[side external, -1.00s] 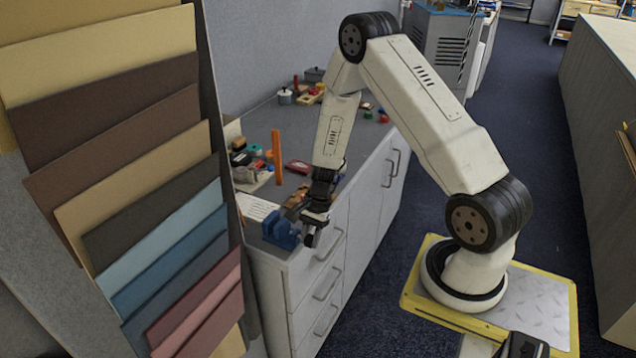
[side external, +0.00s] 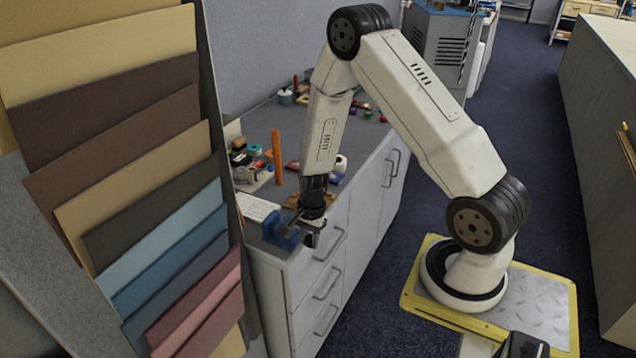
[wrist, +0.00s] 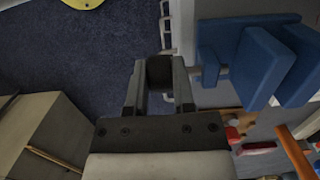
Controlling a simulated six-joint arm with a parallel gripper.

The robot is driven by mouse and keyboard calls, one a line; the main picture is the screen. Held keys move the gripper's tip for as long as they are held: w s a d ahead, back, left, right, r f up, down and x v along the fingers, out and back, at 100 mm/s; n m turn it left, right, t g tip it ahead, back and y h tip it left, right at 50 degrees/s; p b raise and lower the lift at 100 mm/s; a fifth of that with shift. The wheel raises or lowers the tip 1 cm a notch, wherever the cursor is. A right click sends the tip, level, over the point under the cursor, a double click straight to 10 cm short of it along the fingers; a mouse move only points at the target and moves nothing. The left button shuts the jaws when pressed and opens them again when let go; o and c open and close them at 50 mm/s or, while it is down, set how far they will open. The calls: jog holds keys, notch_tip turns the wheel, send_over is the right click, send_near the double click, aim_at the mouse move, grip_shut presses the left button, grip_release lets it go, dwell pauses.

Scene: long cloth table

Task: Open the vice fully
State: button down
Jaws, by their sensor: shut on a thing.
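The blue vice (side external: 279,231) sits at the front corner of the worktop, left of my gripper. It fills the upper right of the wrist view (wrist: 248,62), where a gap shows between its blue blocks. My gripper (side external: 313,234) points down at the vice's outer side, just past the worktop's edge. In the wrist view its two fingers (wrist: 158,80) are closed on a dark piece (wrist: 160,69), which looks like the end of the vice's handle. A short grey part lies between the fingers and the vice. The handle is mostly hidden by the fingers.
An upright orange bar (side external: 277,157) stands behind the vice. A white sheet (side external: 257,207) lies behind and left of it. Small coloured items lie farther back.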

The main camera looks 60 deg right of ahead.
jog(key=c, duration=0.7)
grip_release()
jog(key=shift+c, duration=0.2)
jog(key=shift+r, duration=0.2)
jog(key=shift+d+r, duration=0.15)
jog(key=shift+r, duration=1.1)
jog(key=shift+d+r, duration=0.2)
jog(key=shift+r, duration=1)
jog(key=shift+d+r, duration=0.15)
jog(key=shift+r, duration=1.1)
